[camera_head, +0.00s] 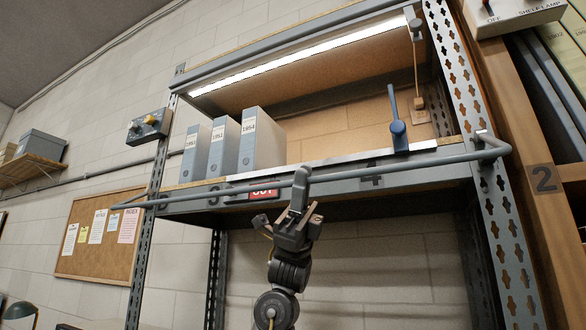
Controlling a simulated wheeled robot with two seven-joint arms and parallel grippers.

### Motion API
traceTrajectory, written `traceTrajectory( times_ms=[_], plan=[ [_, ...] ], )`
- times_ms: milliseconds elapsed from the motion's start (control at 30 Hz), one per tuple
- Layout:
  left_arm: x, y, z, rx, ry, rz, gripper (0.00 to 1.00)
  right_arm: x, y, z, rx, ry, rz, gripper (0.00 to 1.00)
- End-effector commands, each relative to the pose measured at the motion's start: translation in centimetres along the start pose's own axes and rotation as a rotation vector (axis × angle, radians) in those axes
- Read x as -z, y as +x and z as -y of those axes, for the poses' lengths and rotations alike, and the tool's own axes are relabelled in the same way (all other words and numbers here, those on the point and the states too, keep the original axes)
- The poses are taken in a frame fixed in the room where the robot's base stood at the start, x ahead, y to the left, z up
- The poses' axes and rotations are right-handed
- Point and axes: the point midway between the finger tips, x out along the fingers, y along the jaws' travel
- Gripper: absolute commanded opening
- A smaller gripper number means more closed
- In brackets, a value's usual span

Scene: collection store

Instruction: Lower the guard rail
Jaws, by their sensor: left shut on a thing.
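The guard rail (400,167) is a grey round bar. It runs across the front of the metal shelf unit at about the height of the shelf board (335,160). Its right end bends back to a bracket on the right upright, and its left end reaches past the left upright. My left gripper (299,190) comes up from below and is shut on the rail near its middle. The fingers hide a short piece of the rail. My right gripper is not in view.
Several grey binders (222,147) stand on the shelf behind the rail, at the left. A red sign (264,194) is on the shelf edge. A wooden upright (520,160) stands at the right.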

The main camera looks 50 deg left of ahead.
Motion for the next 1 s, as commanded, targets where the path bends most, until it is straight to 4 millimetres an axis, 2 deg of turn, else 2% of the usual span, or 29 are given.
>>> traceTrajectory(
  times_ms=[300,767,800,933,1000],
  plan=[
    [0.61,-1.0,0.21,0.006,-0.004,-0.004,0.0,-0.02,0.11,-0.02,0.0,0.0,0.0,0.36],
    [0.68,-1.09,0.25,0.008,-0.005,-0.004,0.0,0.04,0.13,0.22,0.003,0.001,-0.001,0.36],
    [0.68,-1.08,0.24,0.008,-0.005,-0.004,0.17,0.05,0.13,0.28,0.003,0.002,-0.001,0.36],
    [0.6,-1.1,0.18,0.005,-0.004,-0.003,0.33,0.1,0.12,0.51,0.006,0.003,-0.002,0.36],
    [0.56,-1.1,0.15,0.004,-0.003,-0.003,0.33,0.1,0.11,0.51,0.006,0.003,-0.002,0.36]
  ],
)
